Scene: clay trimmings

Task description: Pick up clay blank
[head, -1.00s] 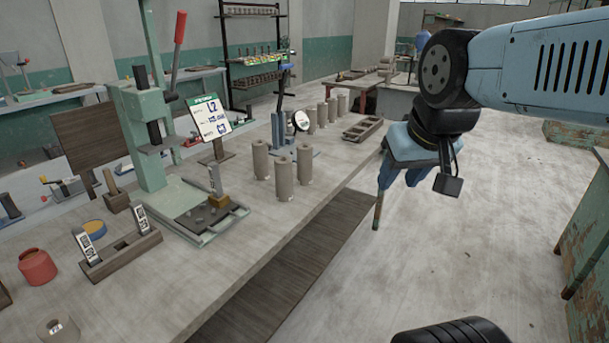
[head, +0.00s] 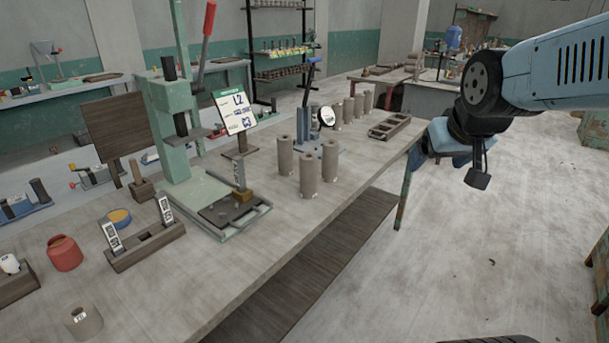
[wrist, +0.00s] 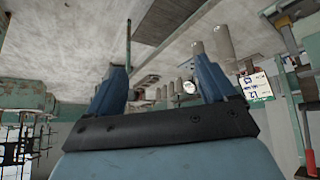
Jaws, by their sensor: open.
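Several grey-brown clay cylinders that look like the clay blanks stand upright on the workbench. A front group of three includes a nearest blank (head: 308,176), and a back row (head: 349,110) stands behind. Blanks (wrist: 222,42) also show beyond my fingers in the wrist view. My gripper (head: 432,152) is right of the bench edge in the head view, apart from the blanks, its fingers partly hidden. In the wrist view my gripper (wrist: 158,66) has its two blue fingers spread wide, with nothing between them.
A green press (head: 190,150) with a sign (head: 235,112) stands left of the blanks. A round gauge (head: 327,116) is close behind them. A slotted wooden tray (head: 389,127) lies right of them. A red jar (head: 64,253) is at left. The floor (head: 450,260) right of the bench is clear.

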